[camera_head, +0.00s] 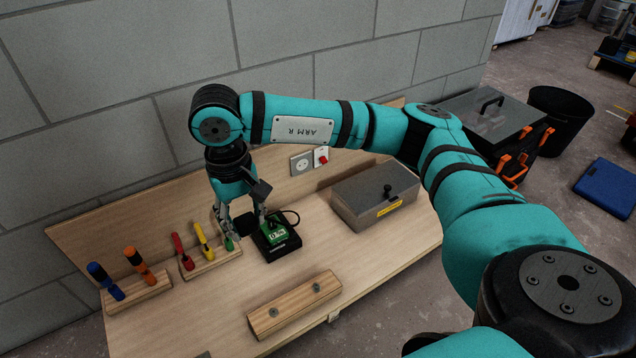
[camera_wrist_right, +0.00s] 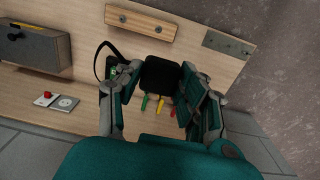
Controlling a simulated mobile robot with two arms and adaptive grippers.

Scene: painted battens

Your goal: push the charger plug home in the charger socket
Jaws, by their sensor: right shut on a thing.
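My right gripper (camera_head: 242,222) is low over the left middle of the bench, beside the tool racks. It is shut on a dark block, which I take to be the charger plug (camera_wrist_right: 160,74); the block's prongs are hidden. The black charger (camera_head: 283,247) with a green display sits just right of the gripper, with a thin black cable looping from it. Where the cable ends is unclear. The pale charger socket (camera_head: 302,163) is on the backboard, up and right of the gripper and apart from it; it also shows in the right wrist view (camera_wrist_right: 65,102). My left gripper is out of view.
A red switch (camera_head: 321,157) is beside the socket. A grey lidded box (camera_head: 365,198) stands on the right, a bolted wooden batten (camera_head: 294,303) in front. Racks of coloured-handled tools (camera_head: 212,262) stand left. Bare bench lies between charger and batten.

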